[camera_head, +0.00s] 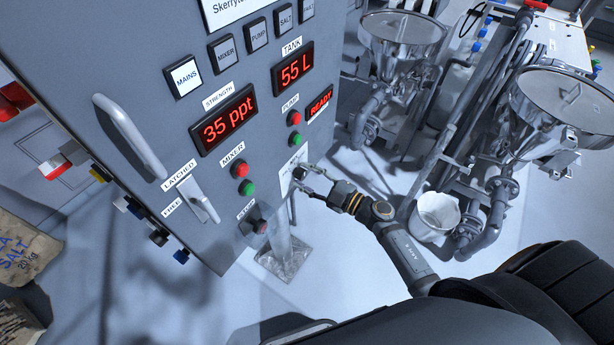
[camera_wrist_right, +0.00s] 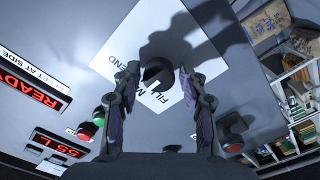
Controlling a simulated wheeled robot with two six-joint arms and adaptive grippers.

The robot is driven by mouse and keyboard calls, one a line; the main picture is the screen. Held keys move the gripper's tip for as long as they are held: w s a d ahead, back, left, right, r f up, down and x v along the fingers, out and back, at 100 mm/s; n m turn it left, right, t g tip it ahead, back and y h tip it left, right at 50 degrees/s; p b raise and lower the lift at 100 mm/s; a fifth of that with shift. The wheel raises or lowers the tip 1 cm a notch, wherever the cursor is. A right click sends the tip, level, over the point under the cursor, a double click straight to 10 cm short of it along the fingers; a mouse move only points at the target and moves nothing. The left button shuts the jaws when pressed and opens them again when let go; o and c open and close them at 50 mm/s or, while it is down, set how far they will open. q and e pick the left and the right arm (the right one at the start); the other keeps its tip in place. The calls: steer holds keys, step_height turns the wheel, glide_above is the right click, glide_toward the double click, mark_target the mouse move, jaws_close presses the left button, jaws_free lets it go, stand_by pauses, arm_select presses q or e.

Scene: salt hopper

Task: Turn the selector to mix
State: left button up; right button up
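The selector (camera_head: 300,173) is a small dark knob on a white label plate (camera_head: 287,181) on the grey cabinet front. In the right wrist view the selector (camera_wrist_right: 157,73) shows as a round black knob. Words on its plate (camera_wrist_right: 128,42) include "FILL"; others are partly covered by a finger. I cannot tell surely which word the knob points to. My right gripper (camera_head: 304,181) is at the knob, its fingers apart on both sides. In the wrist view a small gap shows beside the knob, so it looks not gripped. My left gripper is out of view.
Red and green mixer buttons (camera_head: 243,179) and a red stop button (camera_head: 257,224) sit left of the selector. Pump buttons (camera_head: 295,127) are above it. A long handle (camera_head: 128,137) sticks out at left. Steel hoppers (camera_head: 403,38) and a white bucket (camera_head: 434,216) stand right.

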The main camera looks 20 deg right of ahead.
steer(key=shift+o, duration=0.5)
steer(key=v, duration=1.2)
